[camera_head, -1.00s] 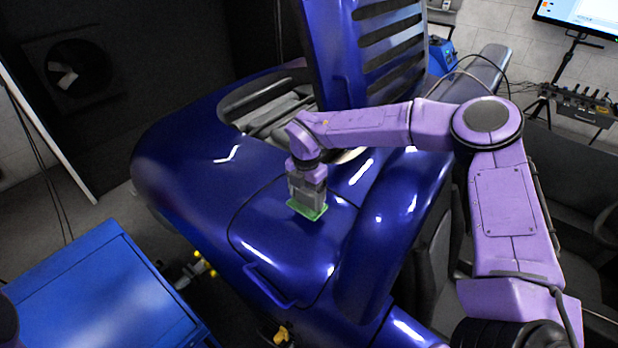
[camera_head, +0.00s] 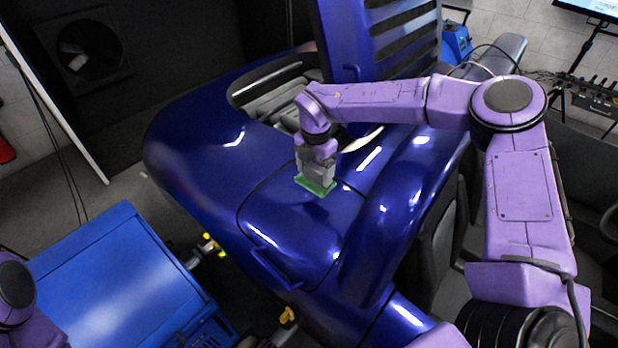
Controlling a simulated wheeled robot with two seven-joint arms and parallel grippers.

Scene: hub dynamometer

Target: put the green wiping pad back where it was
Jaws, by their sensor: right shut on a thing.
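The green wiping pad (camera_head: 313,187) is a small flat piece at the tip of my right gripper (camera_head: 315,177). My right gripper points down and is shut on the pad, over the dark blue body panel of the vehicle (camera_head: 300,222). I cannot tell whether the pad touches the panel or is just above it. My left gripper is not in view; only a purple part of my left arm shows at the lower left edge.
A blue cabinet (camera_head: 125,290) with a bare flat top stands at the lower left. A raised slatted blue panel (camera_head: 395,40) stands behind an opening in the bodywork (camera_head: 280,90). Yellow-tipped fittings (camera_head: 213,245) stick out between cabinet and vehicle. A monitor (camera_head: 590,8) is at upper right.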

